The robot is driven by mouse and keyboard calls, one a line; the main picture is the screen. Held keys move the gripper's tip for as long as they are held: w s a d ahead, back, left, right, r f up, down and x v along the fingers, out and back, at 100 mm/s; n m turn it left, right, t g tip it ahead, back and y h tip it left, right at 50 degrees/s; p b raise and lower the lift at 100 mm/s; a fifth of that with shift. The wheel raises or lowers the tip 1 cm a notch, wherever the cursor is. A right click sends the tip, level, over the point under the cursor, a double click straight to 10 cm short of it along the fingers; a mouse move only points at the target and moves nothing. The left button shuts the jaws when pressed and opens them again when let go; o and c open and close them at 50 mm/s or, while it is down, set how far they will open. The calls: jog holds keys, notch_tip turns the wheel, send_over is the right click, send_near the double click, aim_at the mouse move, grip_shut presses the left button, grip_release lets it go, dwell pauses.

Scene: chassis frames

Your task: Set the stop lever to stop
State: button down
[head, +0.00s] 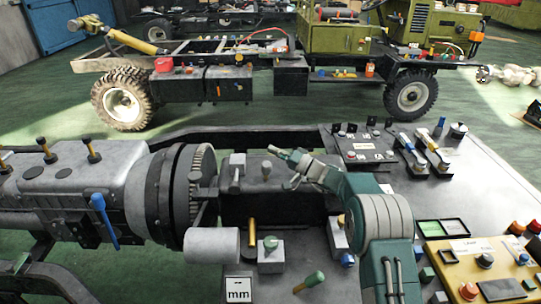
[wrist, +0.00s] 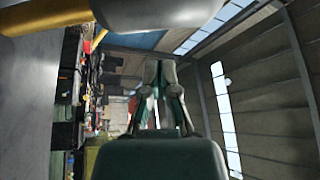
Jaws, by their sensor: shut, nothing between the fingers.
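No lever carries a readable stop label, so I cannot tell for certain which is the stop lever. A lever with a blue handle (head: 104,218) hangs down the side of the grey gearbox at left in the head view. My gripper (head: 283,156) is above the dark housing in the middle, pointing left, apart from these levers. In the wrist view my gripper (wrist: 159,72) is shut and empty.
A grey gearbox (head: 70,185) with a toothed ring (head: 203,175) fills the left. A green-handled lever (head: 310,281) and small blocks stand in front. A panel with coloured buttons (head: 475,268) is at lower right. A vehicle chassis (head: 270,60) stands behind across open green floor (head: 250,115).

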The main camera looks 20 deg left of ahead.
jog(key=v, duration=0.9)
jog(key=shift+w+d, duration=0.1)
jog(key=shift+d, duration=0.05)
jog(key=shift+d+f, duration=0.2)
jog(key=shift+d, duration=0.1)
jog(key=shift+s+a+f, duration=0.2)
jog(key=shift+a+f, duration=0.05)
jog(key=shift+a, duration=0.05)
jog(key=shift+d+r, duration=0.2)
jog(key=shift+d, duration=0.35)
jog(key=s+d+r+g+h, duration=0.25)
jog(key=s+r+h, duration=0.2)
jog(key=s, duration=0.45)
jog(key=s+d+r+g+h, duration=0.1)
jog(key=s+d+r+h, duration=0.2)
jog(key=s+r, duration=0.4)
jog(key=s+d+m+t+h, duration=0.1)
jog(key=s+d+t+h, duration=0.1)
jog(key=s+d+h, duration=0.4)
jog(key=s+d+f+m+t+h, duration=0.1)
jog(key=s+d+t+h, duration=0.2)
jog(key=s+d, duration=1.1)
jog(key=s+h, duration=0.3)
jog(key=s, duration=0.2)
jog(key=shift+s+d+f, duration=0.15)
jog(key=shift+d+f, duration=0.05)
jog(key=shift+f, duration=0.1)
jog(key=shift+t+h, duration=0.25)
